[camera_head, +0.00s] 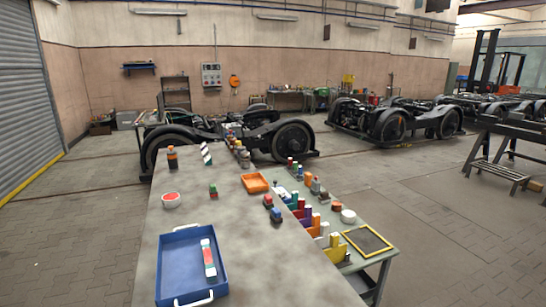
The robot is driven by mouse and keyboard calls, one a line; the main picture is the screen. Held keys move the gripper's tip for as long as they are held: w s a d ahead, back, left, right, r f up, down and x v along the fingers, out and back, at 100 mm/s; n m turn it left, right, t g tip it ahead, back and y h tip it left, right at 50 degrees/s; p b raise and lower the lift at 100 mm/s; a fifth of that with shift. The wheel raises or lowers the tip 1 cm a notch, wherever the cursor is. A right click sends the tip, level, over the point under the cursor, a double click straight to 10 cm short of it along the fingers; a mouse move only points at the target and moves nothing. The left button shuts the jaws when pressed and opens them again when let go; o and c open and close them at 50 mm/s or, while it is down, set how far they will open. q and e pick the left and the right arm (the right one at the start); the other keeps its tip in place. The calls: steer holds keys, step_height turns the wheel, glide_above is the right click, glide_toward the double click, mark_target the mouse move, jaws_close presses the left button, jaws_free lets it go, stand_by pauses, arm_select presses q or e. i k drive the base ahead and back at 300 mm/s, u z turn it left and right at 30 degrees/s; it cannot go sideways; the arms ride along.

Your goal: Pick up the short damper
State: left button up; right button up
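Neither of my grippers shows in the head view. I cannot tell for sure which thing is the short damper. A long piece with red, white and teal parts (209,261) lies in a blue tray (172,268) on the near grey table. Small upright pieces stand on the table: a dark one with an orange band (172,158), a green and red one (213,190), and two dark ones with red (268,201) and blue-red (276,215) tops.
The grey table (215,225) also bears a white bowl with red contents (171,201) and an orange tray (255,183). Bogies (165,137) stand behind; the left floor is clear.

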mark_target(172, 156)
steer(key=k, duration=1.65)
steer(key=u, duration=1.6)
steer(key=i, duration=4.9)
steer(key=z, duration=1.55)
